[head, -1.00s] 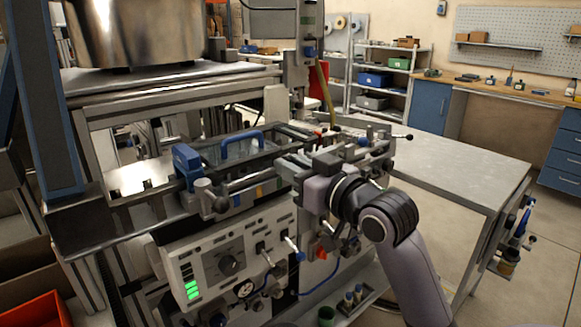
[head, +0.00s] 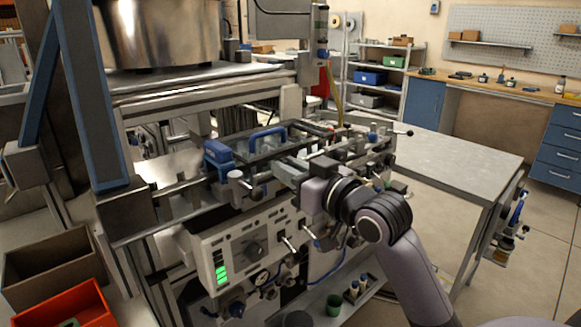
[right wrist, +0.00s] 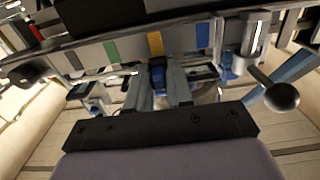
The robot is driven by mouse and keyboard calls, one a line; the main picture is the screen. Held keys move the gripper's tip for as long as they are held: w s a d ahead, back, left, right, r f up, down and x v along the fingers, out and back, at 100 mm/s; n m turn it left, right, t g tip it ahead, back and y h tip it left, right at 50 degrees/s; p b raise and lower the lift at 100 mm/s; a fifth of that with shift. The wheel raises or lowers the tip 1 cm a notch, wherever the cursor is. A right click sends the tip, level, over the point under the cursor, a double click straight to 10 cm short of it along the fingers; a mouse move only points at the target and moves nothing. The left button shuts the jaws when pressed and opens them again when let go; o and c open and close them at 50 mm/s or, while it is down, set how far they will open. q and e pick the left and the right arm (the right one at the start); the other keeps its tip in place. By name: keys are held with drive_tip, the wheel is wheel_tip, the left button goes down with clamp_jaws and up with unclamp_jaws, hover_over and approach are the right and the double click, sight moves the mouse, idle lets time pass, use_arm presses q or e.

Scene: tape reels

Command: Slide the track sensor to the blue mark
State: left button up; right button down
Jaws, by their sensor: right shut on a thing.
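The track sensor, a small block with a blue part (right wrist: 158,76), sits at the front of the rail in the right wrist view, in line with the yellow mark (right wrist: 155,44). The blue mark (right wrist: 203,36) is on the rail to the right of it, apart from the sensor. A green mark (right wrist: 111,51) is to the left. My right gripper (right wrist: 168,88) is shut on the sensor. In the head view my right gripper (head: 293,181) reaches the front of the machine and its fingertips are mostly hidden by its own body. My left gripper is not in view.
A lever with a dark ball end (right wrist: 282,96) stands out from the rail beyond the blue mark. Below the rail in the head view is a control panel (head: 240,247) with knobs and levers. A grey table (head: 460,155) stands at the right.

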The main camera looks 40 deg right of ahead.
drive_tip(key=shift+a, duration=0.25)
drive_tip(key=c, duration=1.4)
unclamp_jaws()
drive_tip(key=shift+o, duration=0.2)
drive_tip(key=s+p, duration=0.2)
drive_tip(key=s, duration=0.5)
drive_tip(key=shift+d, duration=0.3)
